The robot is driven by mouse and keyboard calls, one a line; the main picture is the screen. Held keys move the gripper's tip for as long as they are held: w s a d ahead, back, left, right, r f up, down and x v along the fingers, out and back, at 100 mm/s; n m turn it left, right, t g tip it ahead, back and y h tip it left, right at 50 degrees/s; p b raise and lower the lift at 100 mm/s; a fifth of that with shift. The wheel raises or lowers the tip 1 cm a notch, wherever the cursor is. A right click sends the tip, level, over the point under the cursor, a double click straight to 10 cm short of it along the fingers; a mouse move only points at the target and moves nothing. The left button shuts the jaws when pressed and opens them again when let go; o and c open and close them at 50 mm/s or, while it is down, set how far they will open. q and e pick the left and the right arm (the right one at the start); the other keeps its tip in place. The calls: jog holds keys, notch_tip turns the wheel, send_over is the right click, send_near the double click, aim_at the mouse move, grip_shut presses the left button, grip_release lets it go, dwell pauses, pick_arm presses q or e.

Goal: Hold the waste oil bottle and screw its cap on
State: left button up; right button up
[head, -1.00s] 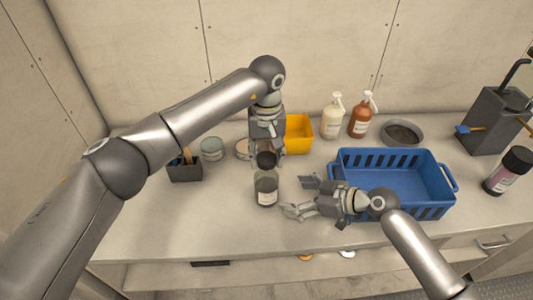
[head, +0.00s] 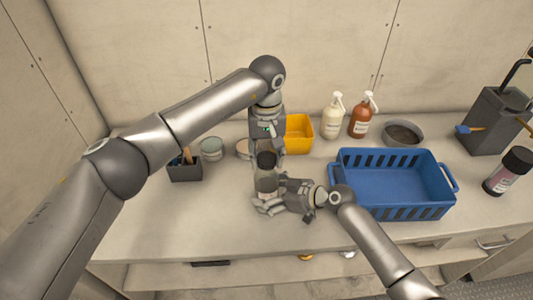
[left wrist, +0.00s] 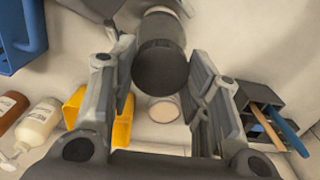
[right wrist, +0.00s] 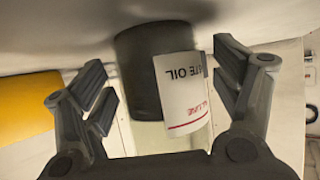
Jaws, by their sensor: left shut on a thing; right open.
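The waste oil bottle (head: 265,184) stands upright on the counter, clear above with dark contents below. Its white label (right wrist: 183,90) shows upside down in the right wrist view. The black cap (head: 266,160) is over the bottle's top; it also fills the middle of the left wrist view (left wrist: 160,68). My left gripper (head: 267,149) points down and is shut on the cap. Whether the cap touches the neck is hidden. My right gripper (head: 274,194) is open, low at the bottle's front right, its fingers on either side of the bottle.
A blue crate (head: 345,190) stands right of my right gripper. Behind are a yellow bin (head: 299,134), two pump bottles (head: 333,116) and a round dish (head: 402,133). A dark tool holder (head: 186,171) and a tin (head: 211,149) are at left. The front-left counter is clear.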

jog(key=c, duration=0.9)
pick_arm(q)
jog(key=shift+f, duration=1.05)
dwell(1.5)
pick_arm(e)
jog(key=shift+o, duration=0.9)
jog(key=c, duration=0.7)
